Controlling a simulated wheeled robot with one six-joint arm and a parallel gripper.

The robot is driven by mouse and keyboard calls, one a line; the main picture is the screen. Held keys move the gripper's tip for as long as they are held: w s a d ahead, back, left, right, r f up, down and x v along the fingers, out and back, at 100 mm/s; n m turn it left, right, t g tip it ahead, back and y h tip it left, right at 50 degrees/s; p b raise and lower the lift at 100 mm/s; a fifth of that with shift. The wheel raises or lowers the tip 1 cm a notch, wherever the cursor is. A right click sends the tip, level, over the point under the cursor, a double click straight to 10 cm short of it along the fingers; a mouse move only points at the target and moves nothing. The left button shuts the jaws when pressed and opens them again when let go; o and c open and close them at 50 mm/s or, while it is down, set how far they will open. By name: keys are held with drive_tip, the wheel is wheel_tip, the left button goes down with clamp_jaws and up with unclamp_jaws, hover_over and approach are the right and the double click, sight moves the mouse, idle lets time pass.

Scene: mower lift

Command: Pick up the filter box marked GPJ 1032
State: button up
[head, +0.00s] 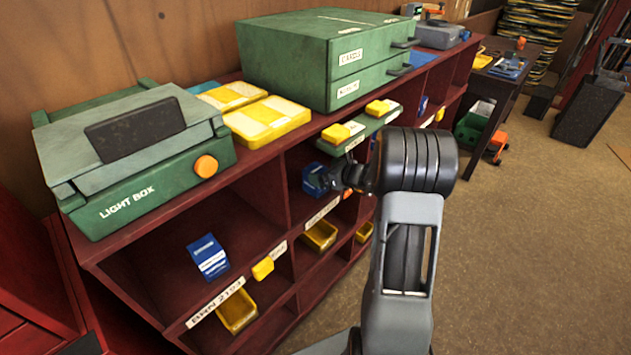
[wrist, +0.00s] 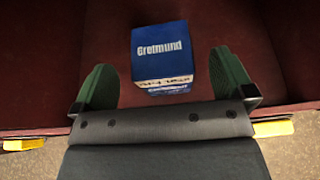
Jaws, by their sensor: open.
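A blue box (wrist: 160,48) with "Grotmund" on its face lies in a dark red shelf compartment, seen in the wrist view. A pale label strip on its near edge is too blurred to read surely. In the head view a blue box (head: 314,180) lies in the compartment by my gripper (head: 345,177). In the wrist view my gripper (wrist: 164,72) has two green fingers spread apart, one on each side of the box's near end. Nothing is held. I cannot tell how deep the fingers are relative to the box.
The dark red shelf (head: 160,255) has several labelled compartments. Another blue box (head: 207,257) lies in the near compartment. Yellow bins (head: 237,311) stick out below. A green light box (head: 140,190) and a green drawer cabinet (head: 320,55) stand on top.

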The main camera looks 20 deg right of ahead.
sight(316, 169)
drive_tip(key=shift+x, duration=2.25)
drive_tip(key=shift+c, duration=0.2)
drive_tip(key=c, duration=1.1)
drive_tip(key=shift+r, duration=0.1)
